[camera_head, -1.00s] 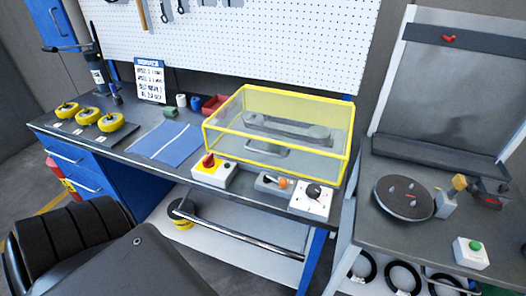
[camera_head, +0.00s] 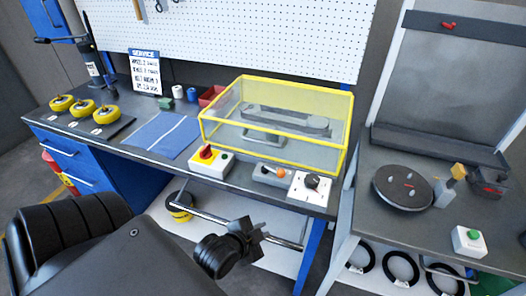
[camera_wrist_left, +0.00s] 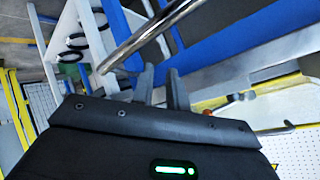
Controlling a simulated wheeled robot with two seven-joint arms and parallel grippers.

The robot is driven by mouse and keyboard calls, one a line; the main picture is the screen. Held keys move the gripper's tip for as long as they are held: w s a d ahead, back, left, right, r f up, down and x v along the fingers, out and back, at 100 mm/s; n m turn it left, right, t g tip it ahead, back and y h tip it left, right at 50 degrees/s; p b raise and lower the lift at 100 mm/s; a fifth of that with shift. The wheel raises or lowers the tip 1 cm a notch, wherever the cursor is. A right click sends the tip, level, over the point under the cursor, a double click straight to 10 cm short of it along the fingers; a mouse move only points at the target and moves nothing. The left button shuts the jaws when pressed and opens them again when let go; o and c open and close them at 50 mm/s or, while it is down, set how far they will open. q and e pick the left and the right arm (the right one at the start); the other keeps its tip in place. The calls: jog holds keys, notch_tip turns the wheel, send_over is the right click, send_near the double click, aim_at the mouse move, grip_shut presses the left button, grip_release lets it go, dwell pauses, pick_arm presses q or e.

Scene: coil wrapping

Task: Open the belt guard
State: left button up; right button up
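The belt guard (camera_head: 346,128) is a clear box with a yellow frame on the workbench, in the middle of the head view. It looks closed over a grey belt and pulley unit (camera_head: 285,121). A grey handle shows low on its front. My left gripper (camera_head: 259,233) is in front of the bench, below the level of the guard and apart from it. In the left wrist view its two fingers (camera_wrist_left: 162,88) stand apart with nothing between them. My right gripper is not in view.
A metal rail (camera_head: 200,213) runs below the bench edge. A blue mat (camera_head: 160,134) and yellow rollers (camera_head: 82,107) lie left.

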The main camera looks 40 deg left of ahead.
pick_arm(q)
jog(key=w+a+r+m+t+y, duration=0.2)
jog(key=w+a+r+m+t, duration=0.15)
jog(key=r, duration=0.25)
jog(key=m+t+y, duration=0.3)
jog(key=t+y, duration=0.1)
jog(key=t, duration=0.1)
send_near(263, 142)
jog(key=p+x, duration=0.2)
jog(key=x, duration=0.7)
jog(key=shift+a+f, duration=0.15)
jog(key=shift+w+a+p, duration=0.2)
jog(key=shift+w+p, duration=0.15)
jog(key=shift+w, duration=0.3)
grip_shut()
